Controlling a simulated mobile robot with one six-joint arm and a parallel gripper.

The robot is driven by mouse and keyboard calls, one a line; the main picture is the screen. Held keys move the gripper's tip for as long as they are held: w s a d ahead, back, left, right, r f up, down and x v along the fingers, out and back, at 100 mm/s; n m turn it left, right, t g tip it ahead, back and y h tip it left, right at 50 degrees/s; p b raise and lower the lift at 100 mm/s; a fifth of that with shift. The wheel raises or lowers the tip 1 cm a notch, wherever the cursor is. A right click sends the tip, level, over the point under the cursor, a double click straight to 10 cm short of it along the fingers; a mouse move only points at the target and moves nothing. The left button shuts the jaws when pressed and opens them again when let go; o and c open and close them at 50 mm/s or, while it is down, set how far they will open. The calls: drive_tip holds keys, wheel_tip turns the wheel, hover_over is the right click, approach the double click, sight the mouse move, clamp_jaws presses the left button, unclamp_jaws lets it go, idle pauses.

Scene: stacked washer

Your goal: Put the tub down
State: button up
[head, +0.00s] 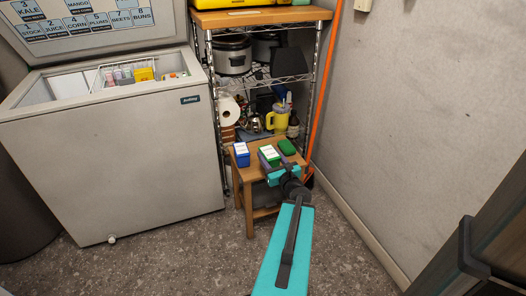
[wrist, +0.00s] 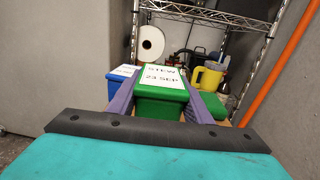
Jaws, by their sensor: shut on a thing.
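My gripper (head: 269,159) is shut on a green tub (wrist: 160,106) with a white label reading "STEW 23 SEP". Its two purple fingers (wrist: 160,88) press on the tub's left and right sides. The tub is level and label up. In the head view it is over the top of a small wooden stool (head: 241,173), between a blue tub (head: 241,155) on the left and another green tub (head: 287,147) on the right. I cannot tell whether its underside touches the stool top.
An open chest freezer (head: 120,150) stands at the left. A wire shelf rack (head: 270,82) with pots, a paper roll and a yellow mug (head: 278,119) is behind the stool. An orange pole (head: 325,90) leans by the right wall.

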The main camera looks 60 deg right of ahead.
drive_tip(key=shift+w+d+f+b, duration=0.2)
drive_tip(key=shift+w+d+b, duration=0.35)
drive_tip(key=shift+b, duration=1.85)
drive_tip(key=shift+s+d+f+b+x, duration=0.2)
drive_tip(key=shift+b+x, duration=0.3)
drive_tip(key=shift+x, duration=0.8)
drive_tip(key=shift+s+d+r+b+x, duration=0.15)
drive_tip(key=shift+d+b+x, duration=0.3)
drive_tip(key=shift+x, duration=0.85)
drive_tip(key=shift+s+d+f+b+x, duration=0.15)
drive_tip(key=shift+b+x, duration=0.45)
drive_tip(key=shift+x, duration=0.7)
drive_tip(key=shift+w+d, duration=0.25)
drive_tip(key=shift+w+d+f+b, duration=0.15)
drive_tip(key=shift+w+d+b, duration=0.25)
drive_tip(key=shift+w+d, duration=0.25)
wheel_tip(320, 180, down, 2)
drive_tip(key=shift+f+b, duration=0.1)
drive_tip(key=shift+b, duration=0.55)
drive_tip(key=shift+f, duration=0.4)
drive_tip(key=shift+f+b, duration=0.2)
drive_tip(key=shift+b, duration=0.2)
drive_tip(key=o, duration=1.3)
